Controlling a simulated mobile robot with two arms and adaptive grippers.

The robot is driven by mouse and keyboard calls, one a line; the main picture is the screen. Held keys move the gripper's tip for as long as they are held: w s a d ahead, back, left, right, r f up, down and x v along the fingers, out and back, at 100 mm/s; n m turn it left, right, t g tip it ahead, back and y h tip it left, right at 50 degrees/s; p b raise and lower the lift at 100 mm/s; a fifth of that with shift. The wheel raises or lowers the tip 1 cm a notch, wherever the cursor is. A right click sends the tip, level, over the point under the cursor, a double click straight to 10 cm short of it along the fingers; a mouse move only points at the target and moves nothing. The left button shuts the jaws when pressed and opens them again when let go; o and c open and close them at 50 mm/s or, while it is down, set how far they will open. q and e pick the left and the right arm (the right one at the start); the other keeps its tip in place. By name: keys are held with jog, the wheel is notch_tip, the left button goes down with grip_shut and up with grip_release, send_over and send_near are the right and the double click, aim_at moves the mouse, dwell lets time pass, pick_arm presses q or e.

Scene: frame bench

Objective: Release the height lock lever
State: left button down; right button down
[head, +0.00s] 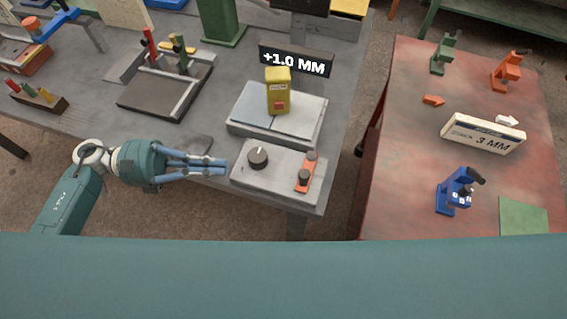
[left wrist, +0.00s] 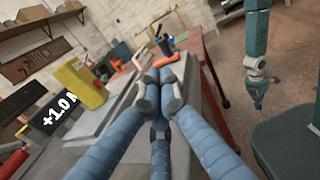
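A grey control box (head: 277,178) stands at the bench's front right corner. It carries a round dark knob (head: 257,157) on the left and an orange plate (head: 313,163) with a dark lever (head: 304,178) on the right. I cannot read a label by the lever. My left gripper (head: 226,166) points right, its blue fingertips just left of the box, apart from the lever. The left wrist view shows its fingers (left wrist: 160,90) drawn together with nothing seen between them. My right gripper (left wrist: 257,97) shows small in that view; its finger state is unclear.
Behind the box, a yellow block (head: 278,90) stands on a pale plate (head: 303,125) before a sign (head: 296,62) reading +1.0 MM. A reddish table (head: 410,150) to the right holds clamps and a 3 MM block (head: 482,133). A gap separates bench and table.

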aim_at(301, 171)
pick_arm(q)
jog(key=shift+d+r, duration=0.1)
jog(key=shift+d, duration=0.15)
jog(key=d+p, duration=0.2)
jog(key=d, duration=0.2)
jog(key=d+p, duration=0.3)
jog(key=d, duration=0.1)
jog(key=d+p, duration=0.2)
jog(key=d, duration=0.2)
jog(key=shift+s+d+r, duration=0.1)
jog(key=shift+s+d, duration=0.2)
jog(key=shift+d, duration=0.1)
jog(key=shift+d+p, duration=0.3)
jog(key=shift+d, duration=0.1)
jog(key=shift+f, duration=0.2)
jog(key=shift+s, duration=0.15)
